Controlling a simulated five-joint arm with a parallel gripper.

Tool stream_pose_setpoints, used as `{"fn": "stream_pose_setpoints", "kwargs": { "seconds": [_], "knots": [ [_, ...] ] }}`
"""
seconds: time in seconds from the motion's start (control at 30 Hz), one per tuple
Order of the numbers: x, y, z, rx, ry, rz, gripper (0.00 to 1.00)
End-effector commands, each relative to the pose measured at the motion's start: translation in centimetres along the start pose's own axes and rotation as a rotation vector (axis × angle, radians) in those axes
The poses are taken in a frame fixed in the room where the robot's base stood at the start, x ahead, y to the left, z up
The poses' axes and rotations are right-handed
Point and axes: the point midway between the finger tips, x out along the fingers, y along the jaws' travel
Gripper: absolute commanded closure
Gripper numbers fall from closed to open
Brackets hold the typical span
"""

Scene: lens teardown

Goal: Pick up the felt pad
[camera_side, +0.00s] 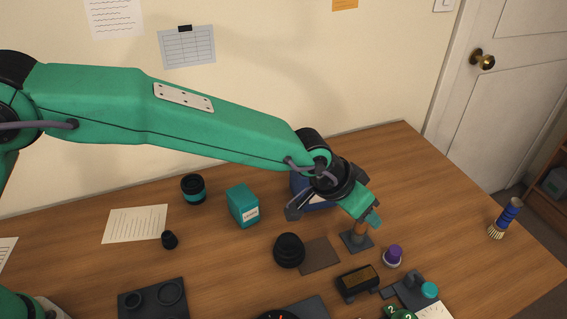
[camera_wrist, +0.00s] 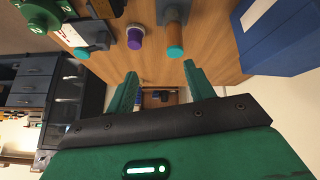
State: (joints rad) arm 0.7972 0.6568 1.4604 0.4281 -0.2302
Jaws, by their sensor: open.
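A flat brown square that looks like the felt pad (camera_side: 320,255) lies on the desk in the side view, just right of a round black lens part (camera_side: 289,250). I cannot make the pad out in the wrist view. My gripper (camera_side: 369,213) is above the desk, behind and to the right of the pad, near a small post. The wrist view shows its two green fingers (camera_wrist: 160,70) spread apart with nothing between them. My gripper is apart from the pad.
The brown post (camera_side: 361,229) stands on a dark base close to my fingers; its teal end shows in the wrist view (camera_wrist: 175,51). A purple-topped piece (camera_side: 394,252) and a dark box (camera_side: 358,282) are nearby. A teal carton (camera_side: 242,206) and blue box (camera_wrist: 278,38) stand farther back.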

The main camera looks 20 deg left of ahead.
Motion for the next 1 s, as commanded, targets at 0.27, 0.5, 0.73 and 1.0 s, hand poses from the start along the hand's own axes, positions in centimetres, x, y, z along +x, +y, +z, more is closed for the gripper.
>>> {"fn": "stream_pose_setpoints", "kwargs": {
  "seconds": [0.27,0.5,0.73,1.0],
  "knots": [
    [4.2,4.2,1.1,0.035,-0.001,0.037,0.47],
    [4.7,4.7,1.3,0.038,0.0,0.041,0.47],
    [5.6,4.7,1.3,0.038,-0.001,0.041,0.47],
    [7.2,4.7,1.3,0.038,-0.001,0.041,0.47]
  ]
}}
